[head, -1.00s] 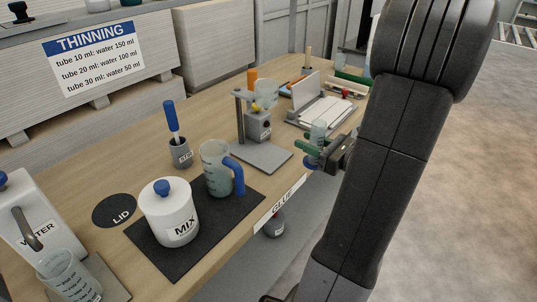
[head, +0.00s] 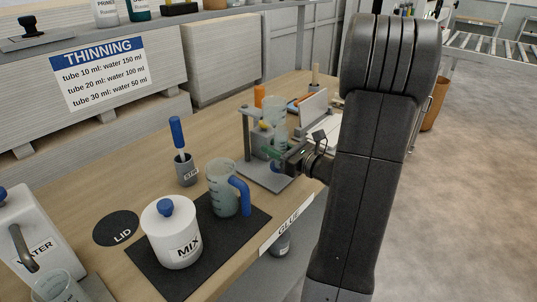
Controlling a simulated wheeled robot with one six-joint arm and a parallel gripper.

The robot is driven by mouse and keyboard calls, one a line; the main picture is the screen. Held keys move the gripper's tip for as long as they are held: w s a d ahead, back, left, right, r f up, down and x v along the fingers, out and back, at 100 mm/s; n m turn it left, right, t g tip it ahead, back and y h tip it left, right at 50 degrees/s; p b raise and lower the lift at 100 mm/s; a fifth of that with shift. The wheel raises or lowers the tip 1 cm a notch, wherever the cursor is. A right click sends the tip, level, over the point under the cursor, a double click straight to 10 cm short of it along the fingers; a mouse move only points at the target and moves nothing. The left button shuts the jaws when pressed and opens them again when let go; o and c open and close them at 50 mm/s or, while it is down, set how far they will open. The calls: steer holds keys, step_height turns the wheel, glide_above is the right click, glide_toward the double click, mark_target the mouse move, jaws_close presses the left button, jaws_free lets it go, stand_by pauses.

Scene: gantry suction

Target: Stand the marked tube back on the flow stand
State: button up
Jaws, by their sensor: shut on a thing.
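The flow stand is a grey base plate (head: 264,178) with a post, a grey box and a clear cup (head: 272,104) held up on top. My gripper (head: 274,155) is at the right side of the stand, above the plate. Its green fingers are shut on the marked tube (head: 279,135), a small clear upright tube. The tube is close to the grey box and below the cup. I cannot tell whether the tube's bottom touches the plate, because the fingers and the wrist hide part of it.
A clear jug (head: 222,190) with a blue handle and the white MIX pot (head: 170,240) stand on a black mat (head: 246,224). The stir holder (head: 187,172) is left of the stand. A white device (head: 313,108) and an orange object (head: 259,96) are behind it.

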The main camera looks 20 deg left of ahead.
steer(key=shift+x, duration=1.05)
steer(key=shift+a+f, duration=0.15)
steer(key=shift+f, duration=1.6)
steer(key=shift+w+f+b, duration=0.1)
steer(key=shift+f+b, duration=0.15)
steer(key=shift+b, duration=0.05)
steer(key=o, duration=1)
steer(key=shift+r, duration=0.1)
